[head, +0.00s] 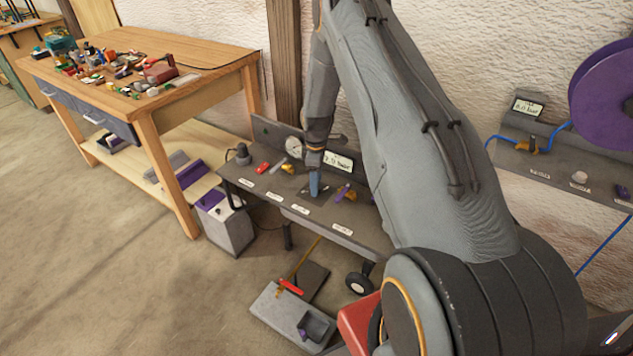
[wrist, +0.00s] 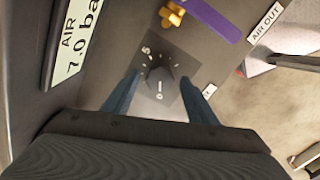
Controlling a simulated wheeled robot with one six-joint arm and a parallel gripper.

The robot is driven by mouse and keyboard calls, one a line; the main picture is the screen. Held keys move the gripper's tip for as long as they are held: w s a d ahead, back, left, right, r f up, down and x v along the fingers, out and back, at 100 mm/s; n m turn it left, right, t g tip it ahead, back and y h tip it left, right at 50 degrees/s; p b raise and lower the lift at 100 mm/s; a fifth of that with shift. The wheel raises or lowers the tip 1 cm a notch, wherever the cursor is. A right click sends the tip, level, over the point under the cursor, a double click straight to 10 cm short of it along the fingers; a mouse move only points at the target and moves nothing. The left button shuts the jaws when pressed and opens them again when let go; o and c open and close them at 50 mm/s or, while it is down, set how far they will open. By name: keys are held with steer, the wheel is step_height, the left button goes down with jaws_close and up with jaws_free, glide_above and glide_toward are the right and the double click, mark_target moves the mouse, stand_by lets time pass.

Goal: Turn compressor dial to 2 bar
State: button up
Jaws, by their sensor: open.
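The compressor dial (wrist: 160,82) is a dark round knob on a dark square plate, with pale marks around it, in the middle of the wrist view. A "0" shows below it and what looks like a "5" at upper left; its exact setting is too small to tell. My gripper (wrist: 159,77) is open, with one blue finger on each side of the knob. I cannot tell whether the fingers touch it. In the head view my gripper (head: 314,186) points down at the compressor panel (head: 262,190), and the knob is hidden behind it.
A sign reading "AIR 7.0 ba" (wrist: 72,42) stands beside the dial. A brass fitting (wrist: 172,13) and a purple strip (wrist: 212,18) lie close by. A round gauge (head: 293,147) is on the panel's back. A cluttered wooden table (head: 190,95) stands to the left.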

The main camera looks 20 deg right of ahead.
steer(key=shift+f, duration=0.3)
steer(key=c, duration=1.1)
steer(key=shift+o, duration=0.2)
steer(key=shift+m, duration=0.3)
steer(key=m+b, duration=0.3)
steer(key=m, duration=0.1)
steer(key=shift+m, duration=0.4)
steer(key=m+b, duration=0.2)
steer(key=m, duration=0.4)
steer(key=shift+b, duration=0.35)
steer(key=shift+m, duration=0.3)
